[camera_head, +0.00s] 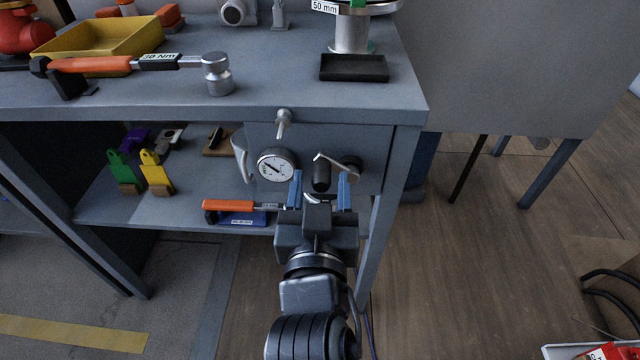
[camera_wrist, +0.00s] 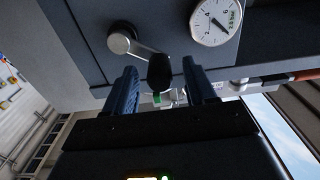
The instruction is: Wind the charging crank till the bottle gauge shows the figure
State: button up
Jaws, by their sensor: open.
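The charging crank has a silver arm (camera_head: 336,164) and a black knob (camera_head: 321,174) on the front panel under the bench top. In the wrist view its round hub (camera_wrist: 120,40) is at upper left and the black knob (camera_wrist: 160,73) hangs lower right. My gripper (camera_head: 320,182) is open, with blue fingers on either side of the knob. In the wrist view my gripper (camera_wrist: 160,72) also straddles the knob; I cannot tell whether either finger touches it. The white bottle gauge (camera_head: 276,165) is left of the crank; in the wrist view the gauge (camera_wrist: 214,21) carries a "2.8 bar" label.
A silver fitting (camera_head: 283,122) sticks out above the gauge. A torque wrench (camera_head: 140,63) and yellow tray (camera_head: 100,50) lie on the bench top (camera_head: 200,102). An orange-handled tool (camera_head: 228,205) lies on the lower shelf, left of my gripper.

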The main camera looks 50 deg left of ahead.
jog(key=shift+p+v, duration=1.45)
jog(key=shift+v, duration=1.4)
jog(key=shift+s+d, duration=0.1)
jog(key=v, duration=0.7)
jog(key=shift+s+d+p, duration=0.3)
jog(key=shift+p, duration=0.15)
